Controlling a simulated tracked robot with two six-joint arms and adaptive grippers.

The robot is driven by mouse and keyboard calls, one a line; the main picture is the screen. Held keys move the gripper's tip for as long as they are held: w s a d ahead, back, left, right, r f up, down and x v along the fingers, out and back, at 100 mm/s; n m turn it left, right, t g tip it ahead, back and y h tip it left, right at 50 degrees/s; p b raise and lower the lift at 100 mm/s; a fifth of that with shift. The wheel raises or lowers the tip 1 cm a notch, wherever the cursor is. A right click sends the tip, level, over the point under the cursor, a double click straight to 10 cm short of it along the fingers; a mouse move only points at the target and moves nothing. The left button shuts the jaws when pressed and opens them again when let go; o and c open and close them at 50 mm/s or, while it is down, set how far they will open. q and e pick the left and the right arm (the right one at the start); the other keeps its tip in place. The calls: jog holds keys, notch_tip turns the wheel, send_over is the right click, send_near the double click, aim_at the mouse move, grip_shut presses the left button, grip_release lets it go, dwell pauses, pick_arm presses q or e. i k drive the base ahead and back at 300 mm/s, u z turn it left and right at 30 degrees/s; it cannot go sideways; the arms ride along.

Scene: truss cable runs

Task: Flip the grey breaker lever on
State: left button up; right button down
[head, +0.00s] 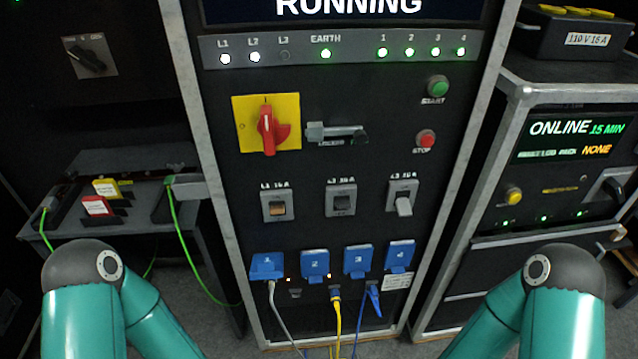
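Three breakers sit in a row on the tall black panel. The right breaker, labelled L3, has a light grey lever (404,206) that points down out of its grey frame. The left breaker (277,206), labelled L1, has a tan rocker, and the middle breaker (341,200), labelled L2, looks dark. Above, the L1 and L2 lamps are lit white and the L3 lamp (284,56) is dark. My two teal arms show at the bottom left and bottom right. Neither gripper is in view, and nothing of mine touches the levers.
A red rotary handle (267,131) on a yellow plate and a grey latch bar (338,132) stick out above the breakers. Blue socket covers (315,263) with cables hang below. A green start button (437,88) and red stop button (425,139) are at right. Cabinets flank the panel.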

aim_at(403, 205)
jog(key=k, duration=1.35)
jog(key=u, duration=0.6)
jog(key=i, duration=1.6)
jog(key=z, duration=0.5)
